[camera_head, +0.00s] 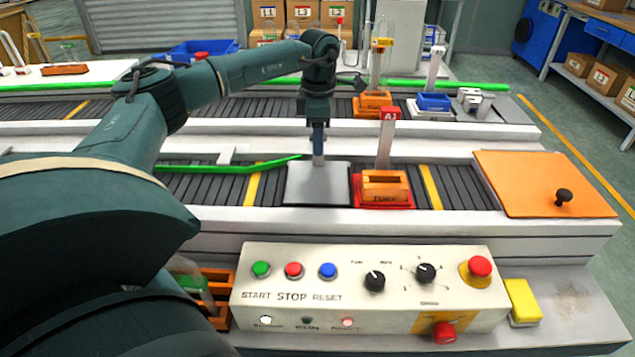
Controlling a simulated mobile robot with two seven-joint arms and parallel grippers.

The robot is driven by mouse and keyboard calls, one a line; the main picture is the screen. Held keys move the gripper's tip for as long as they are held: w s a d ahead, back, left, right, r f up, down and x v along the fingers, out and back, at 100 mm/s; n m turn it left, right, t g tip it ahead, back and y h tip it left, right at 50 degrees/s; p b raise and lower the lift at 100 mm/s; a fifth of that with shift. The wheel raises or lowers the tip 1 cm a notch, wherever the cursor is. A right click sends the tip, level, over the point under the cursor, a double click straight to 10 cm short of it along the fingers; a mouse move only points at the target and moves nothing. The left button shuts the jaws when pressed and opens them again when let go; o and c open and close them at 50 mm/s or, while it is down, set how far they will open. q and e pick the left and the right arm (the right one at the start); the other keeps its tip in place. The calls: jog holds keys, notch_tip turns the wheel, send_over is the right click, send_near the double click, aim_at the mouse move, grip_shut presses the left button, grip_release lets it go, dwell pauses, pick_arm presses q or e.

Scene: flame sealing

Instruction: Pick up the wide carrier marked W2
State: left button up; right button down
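I cannot read a W2 mark on anything in view. My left gripper (318,158) points straight down at the far edge of a flat grey plate (316,186) on the near conveyor. Its fingers look narrow from here; I cannot tell whether they are apart or whether they touch the plate. Right of the plate, an orange carrier (384,187) sits on a red base, with a red sign marked A1 (389,114) on a post behind it. Another orange carrier (373,104) stands on the far conveyor. My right gripper is not in view.
A control panel (370,262) with coloured buttons stands in front. An orange lid (543,183) with a black knob covers the right end. A blue tray (433,101) sits on the far conveyor. A green rail (220,169) crosses the near conveyor. A yellow block (522,301) lies front right.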

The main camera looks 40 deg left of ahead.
aim_at(317, 172)
pick_arm(q)
jog(key=shift+f, duration=1.35)
jog(key=shift+c, duration=0.4)
grip_shut()
jog(key=shift+r, duration=0.1)
